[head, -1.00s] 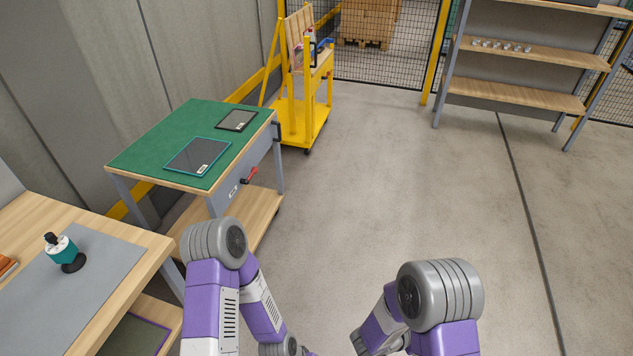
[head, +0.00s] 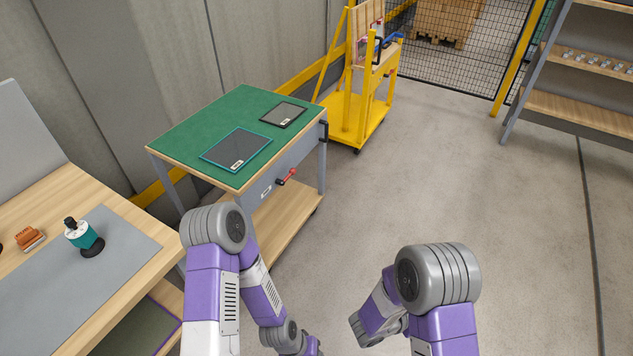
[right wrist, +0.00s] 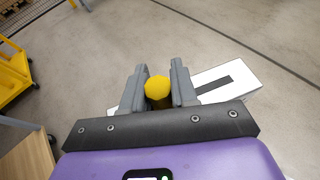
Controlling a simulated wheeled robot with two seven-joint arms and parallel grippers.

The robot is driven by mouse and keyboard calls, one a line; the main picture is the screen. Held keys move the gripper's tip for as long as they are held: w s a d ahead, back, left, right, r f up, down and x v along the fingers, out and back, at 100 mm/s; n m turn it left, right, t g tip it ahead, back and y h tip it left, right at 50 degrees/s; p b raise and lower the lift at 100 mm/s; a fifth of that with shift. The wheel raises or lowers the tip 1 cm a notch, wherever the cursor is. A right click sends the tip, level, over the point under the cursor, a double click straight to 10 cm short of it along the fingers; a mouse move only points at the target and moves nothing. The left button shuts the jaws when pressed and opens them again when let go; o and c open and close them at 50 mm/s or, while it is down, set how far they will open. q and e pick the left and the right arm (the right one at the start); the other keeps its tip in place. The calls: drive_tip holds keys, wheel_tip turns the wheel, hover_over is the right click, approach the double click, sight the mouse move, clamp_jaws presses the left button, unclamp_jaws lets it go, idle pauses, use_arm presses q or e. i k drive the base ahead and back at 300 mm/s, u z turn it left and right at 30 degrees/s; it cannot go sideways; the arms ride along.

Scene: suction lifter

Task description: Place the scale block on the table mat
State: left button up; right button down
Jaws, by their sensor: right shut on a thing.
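My right gripper (right wrist: 158,90) is in the right wrist view, its two grey fingers shut on a yellow round-ended piece (right wrist: 158,88). I cannot tell whether this piece is the scale block or a part of it. A white slab (right wrist: 235,82) with a dark strip shows behind the fingers at the right; I cannot tell whether it is joined to the yellow piece. A grey mat (head: 95,290) lies on the wooden table (head: 140,213) at the left of the head view. My left gripper is outside both views; only its arm shows.
A teal and white suction lifter (head: 80,235) with a black foot stands on the grey mat, near an orange-brown item (head: 30,238). A green-topped cart (head: 185,140) holds two dark panels. A yellow trolley (head: 350,115) stands behind. Open floor lies at the right.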

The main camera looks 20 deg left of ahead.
sight(50, 311)
drive_tip(key=u, duration=1.85)
